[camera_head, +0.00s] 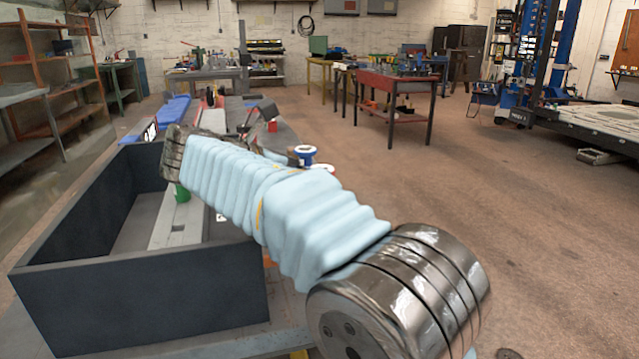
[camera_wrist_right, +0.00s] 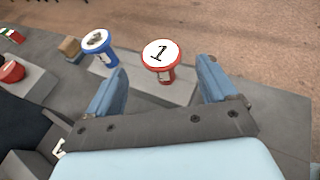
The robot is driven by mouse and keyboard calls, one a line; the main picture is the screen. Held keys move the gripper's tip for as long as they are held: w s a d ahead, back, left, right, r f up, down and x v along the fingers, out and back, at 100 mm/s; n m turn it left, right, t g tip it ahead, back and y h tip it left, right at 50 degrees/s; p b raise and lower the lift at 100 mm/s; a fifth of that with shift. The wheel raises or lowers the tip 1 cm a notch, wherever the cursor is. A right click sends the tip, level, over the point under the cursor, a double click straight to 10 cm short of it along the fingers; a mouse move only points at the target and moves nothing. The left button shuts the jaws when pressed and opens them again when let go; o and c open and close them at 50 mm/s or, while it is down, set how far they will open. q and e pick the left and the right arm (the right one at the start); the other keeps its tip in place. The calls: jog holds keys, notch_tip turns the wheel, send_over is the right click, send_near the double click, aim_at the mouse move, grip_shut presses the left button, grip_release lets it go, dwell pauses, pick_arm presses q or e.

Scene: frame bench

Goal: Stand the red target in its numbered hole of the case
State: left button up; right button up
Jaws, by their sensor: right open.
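The red target (camera_wrist_right: 163,74) stands upright in the right wrist view, with a white round top marked 1. It stands on a grey block. My right gripper (camera_wrist_right: 160,66) is open, its two blue fingers on either side of the target in the picture; I see no contact. In the head view my right arm crosses the middle and hides much of the bench; its fingers do not show there. A white disc (camera_head: 321,168) peeks out behind the arm, too covered to identify. I cannot make out the case's numbered holes. My left gripper is out of view.
A blue target (camera_wrist_right: 99,42) stands left of the red one; it also shows in the head view (camera_head: 303,151). A tan block (camera_wrist_right: 69,47) and a red cylinder (camera_wrist_right: 12,71) lie further left. A dark-walled box (camera_head: 140,300) fills the head view's lower left.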

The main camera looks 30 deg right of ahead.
jog(key=x, duration=0.6)
jog(key=shift+s+r, duration=0.1)
jog(key=shift+r, duration=0.1)
jog(key=c, duration=1.2)
jog(key=shift+o, duration=0.2)
jog(key=shift+r, duration=0.1)
